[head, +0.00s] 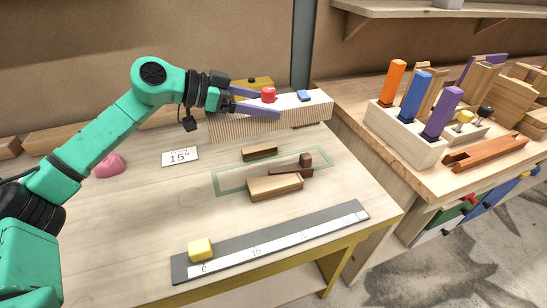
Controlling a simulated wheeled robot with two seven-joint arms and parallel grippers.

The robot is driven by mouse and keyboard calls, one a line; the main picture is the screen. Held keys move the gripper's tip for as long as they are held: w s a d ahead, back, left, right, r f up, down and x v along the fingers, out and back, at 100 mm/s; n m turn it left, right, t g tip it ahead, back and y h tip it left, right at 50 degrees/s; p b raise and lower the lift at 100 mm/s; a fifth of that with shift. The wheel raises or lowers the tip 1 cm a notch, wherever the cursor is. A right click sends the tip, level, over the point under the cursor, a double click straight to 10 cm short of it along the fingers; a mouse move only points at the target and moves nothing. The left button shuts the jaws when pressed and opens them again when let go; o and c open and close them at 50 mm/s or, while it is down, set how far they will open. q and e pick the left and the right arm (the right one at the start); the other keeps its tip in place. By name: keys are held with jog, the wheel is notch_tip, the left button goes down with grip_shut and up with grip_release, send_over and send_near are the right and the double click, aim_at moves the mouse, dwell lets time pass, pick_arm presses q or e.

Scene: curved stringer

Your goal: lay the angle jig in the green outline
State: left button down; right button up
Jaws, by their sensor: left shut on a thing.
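A green rectangular outline (219,183) is marked on the pale workbench. I cannot tell which thing is the angle jig. My left gripper (269,104) is over the back of the bench, its purple fingers at a red cylinder (268,94) above a ribbed, white-topped block (300,104). It looks shut on the red cylinder, though the contact is partly hidden. My right gripper is not in view.
A 15° card (180,156) and a pink lump (109,166) lie left of the outline. A ruler strip (300,238) with a yellow block (200,249) runs along the front. A tool rack (405,134) stands on the right bench.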

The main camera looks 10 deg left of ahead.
pick_arm(q)
notch_tip(320, 180, down, 14)
jog(key=shift+w+d+r+b, duration=0.15)
jog(key=shift+r+b, duration=0.1)
jog(key=shift+b, duration=0.85)
jog(key=shift+f, duration=0.1)
grip_release()
jog(key=shift+f, duration=0.2)
jog(key=shift+r, duration=0.1)
jog(key=b+v, duration=0.2)
jog(key=v, duration=0.9)
jog(key=shift+s+a+b, duration=0.2)
jog(key=shift+s+b, duration=0.05)
jog(key=shift+b, duration=0.15)
jog(key=shift+s+a+r, duration=0.1)
jog(key=shift+a+r, duration=0.05)
jog(key=shift+r, duration=0.2)
